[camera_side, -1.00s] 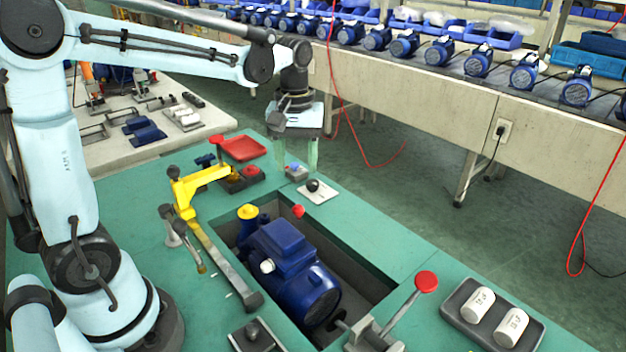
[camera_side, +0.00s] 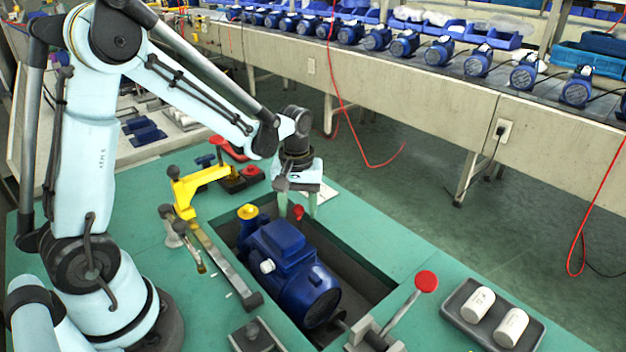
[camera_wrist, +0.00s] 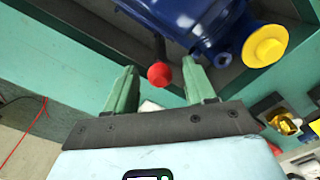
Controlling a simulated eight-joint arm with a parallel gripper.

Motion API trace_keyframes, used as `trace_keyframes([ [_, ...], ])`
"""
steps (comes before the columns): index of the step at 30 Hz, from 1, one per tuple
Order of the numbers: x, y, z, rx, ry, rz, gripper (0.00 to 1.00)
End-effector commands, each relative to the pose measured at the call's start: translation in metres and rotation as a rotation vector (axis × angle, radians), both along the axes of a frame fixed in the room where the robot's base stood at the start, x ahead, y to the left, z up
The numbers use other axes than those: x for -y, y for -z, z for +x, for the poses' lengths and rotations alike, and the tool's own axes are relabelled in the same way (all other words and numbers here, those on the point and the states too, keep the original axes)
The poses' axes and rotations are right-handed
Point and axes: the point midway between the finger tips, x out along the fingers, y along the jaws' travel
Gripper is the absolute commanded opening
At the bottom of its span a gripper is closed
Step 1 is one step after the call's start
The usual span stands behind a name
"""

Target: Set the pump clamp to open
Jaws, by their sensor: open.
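The blue pump (camera_side: 290,270) sits in a recess of the green bench; it also shows at the top of the wrist view (camera_wrist: 195,20). A red ball knob (camera_side: 298,212) stands at the recess's far end. In the wrist view the knob (camera_wrist: 160,75) is on a dark rod, in line with the gap between my fingertips. My gripper (camera_side: 298,205) is open, with its green fingers pointing down near this knob; I cannot tell if they touch it. A lever with a flat red knob (camera_side: 426,281) stands at the recess's near right. I cannot tell which lever is the pump clamp.
A yellow arm fixture (camera_side: 200,185) and a grey bar (camera_side: 225,262) stand left of the pump. A yellow cap (camera_side: 247,211) is on the pump's far end. A dark tray (camera_side: 492,315) holds two white cylinders at right.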

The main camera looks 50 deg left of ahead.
Motion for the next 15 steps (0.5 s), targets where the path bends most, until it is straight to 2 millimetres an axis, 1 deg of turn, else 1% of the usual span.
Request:
trace_keyframes([
  [9,0.0001,0.0028,-0.0002,0.000,0.000,0.000,0.54],
  [10,0.0001,0.0028,-0.0002,0.000,0.000,0.000,0.53],
  [15,0.0001,0.0026,-0.0002,0.000,0.000,0.000,0.27],
])
